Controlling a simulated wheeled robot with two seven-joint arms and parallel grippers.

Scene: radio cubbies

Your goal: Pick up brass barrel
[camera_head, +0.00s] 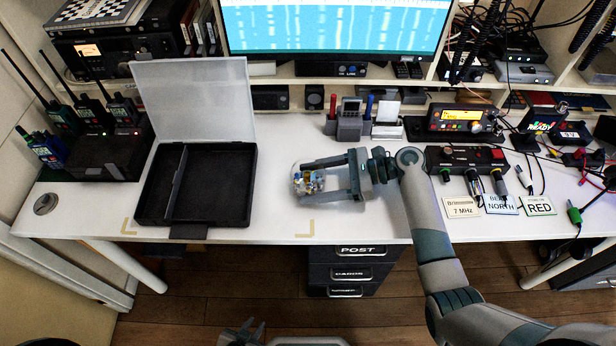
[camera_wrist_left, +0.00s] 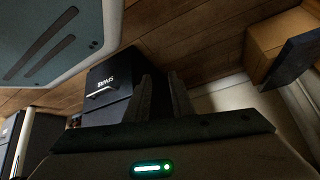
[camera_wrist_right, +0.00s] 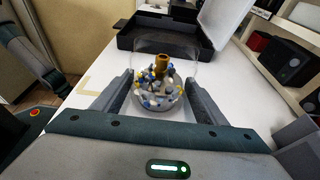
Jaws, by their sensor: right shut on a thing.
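The brass barrel (camera_wrist_right: 161,66) is a small golden cylinder standing up among blue, white and yellow beads inside a clear round container (camera_wrist_right: 185,54). In the head view the container (camera_head: 299,172) is over the middle of the white desk. My right gripper (camera_head: 302,178) reaches it from the right. The fingers of my right gripper (camera_wrist_right: 158,92) are shut on the container's two sides, not on the barrel. Whether the container touches the desk is hard to tell. My left gripper (camera_head: 243,333) is low in front of the desk, empty, its fingers (camera_wrist_left: 165,85) a little apart.
A black divided case (camera_head: 238,205) with its pale lid (camera_head: 195,95) raised stands left of the container. Tan corner marks (camera_head: 305,228) lie on the desk (camera_head: 270,225). Pen holders (camera_head: 349,128), a radio (camera_head: 462,119) and label cards (camera_head: 462,206) lie behind and right.

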